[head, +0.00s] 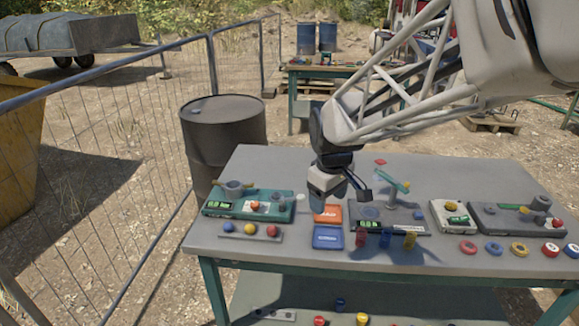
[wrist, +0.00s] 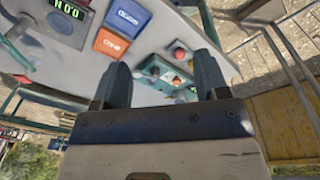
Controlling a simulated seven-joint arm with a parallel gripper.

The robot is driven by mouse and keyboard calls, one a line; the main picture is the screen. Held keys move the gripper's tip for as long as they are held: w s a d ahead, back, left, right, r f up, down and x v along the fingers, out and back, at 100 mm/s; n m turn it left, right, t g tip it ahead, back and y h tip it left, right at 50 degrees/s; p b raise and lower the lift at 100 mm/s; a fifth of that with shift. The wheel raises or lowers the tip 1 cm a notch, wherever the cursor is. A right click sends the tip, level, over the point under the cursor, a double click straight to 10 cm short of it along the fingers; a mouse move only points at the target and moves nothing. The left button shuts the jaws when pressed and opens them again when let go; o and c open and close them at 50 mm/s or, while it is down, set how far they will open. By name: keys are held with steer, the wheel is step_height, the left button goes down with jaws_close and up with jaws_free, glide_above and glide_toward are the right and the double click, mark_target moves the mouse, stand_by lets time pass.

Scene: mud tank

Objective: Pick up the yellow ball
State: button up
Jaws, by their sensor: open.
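The yellow ball (head: 249,229) sits in the middle of a grey strip tray (head: 221,236) at the table's front left. A blue ball (head: 227,228) is to its left and a red ball (head: 271,231) to its right. My gripper (head: 340,198) is above the table, to the right of the tray and apart from the yellow ball. In the wrist view my gripper (wrist: 160,85) is open, with nothing seen held between its fingers. A red ball (wrist: 180,54) shows near the right finger there.
A teal device (head: 220,207) with a display and knobs stands just behind the tray. Orange (head: 326,213) and blue (head: 328,238) bins lie to its right. Further right are devices, coloured cylinders and rings. The table (head: 205,246) is bare at its left front edge.

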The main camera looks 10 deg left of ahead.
steer(key=w+a+f+n, duration=0.4)
steer(key=w+a+f, duration=0.25)
steer(key=a, duration=0.45)
steer(key=n+g, duration=0.1)
steer(key=n, duration=0.3)
glide_above(250, 225)
step_height(250, 225, down, 8)
steer(key=shift+a+r, duration=0.1)
steer(key=shift+f, duration=1.35)
steer(key=shift+w+f, duration=0.1)
steer(key=shift+f, duration=2.5)
steer(key=c, duration=1)
